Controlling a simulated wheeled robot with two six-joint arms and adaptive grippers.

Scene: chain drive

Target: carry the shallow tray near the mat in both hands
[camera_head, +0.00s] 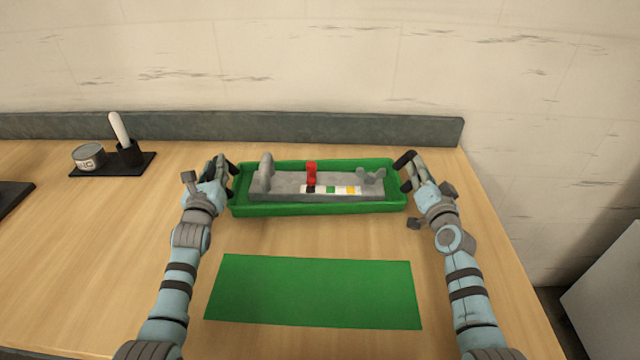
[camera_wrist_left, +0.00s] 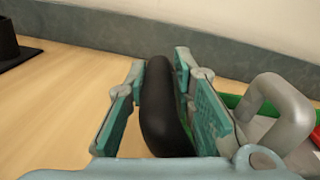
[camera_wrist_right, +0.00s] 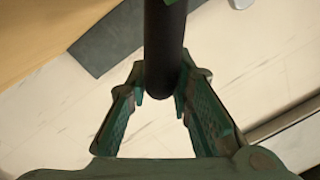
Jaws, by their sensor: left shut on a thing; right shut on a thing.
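The shallow green tray (camera_head: 320,209) is behind the green mat (camera_head: 315,291), with a gap between them. It carries a grey fixture (camera_head: 285,184) with a red piece (camera_head: 311,172) and black, green and yellow marks on a white strip. My left gripper (camera_head: 229,168) is shut on the tray's black left handle, which shows between its fingers in the left wrist view (camera_wrist_left: 162,110). My right gripper (camera_head: 404,166) is shut on the black right handle, seen between its fingers in the right wrist view (camera_wrist_right: 165,50). I cannot tell whether the tray touches the table.
A dark holder plate (camera_head: 98,170) at the back left bears a round tin (camera_head: 89,157) and a black cup (camera_head: 130,153) with a white-handled tool (camera_head: 119,128). A low grey ledge (camera_head: 320,130) runs along the back. The mat is bare. The table's right edge is near my right arm.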

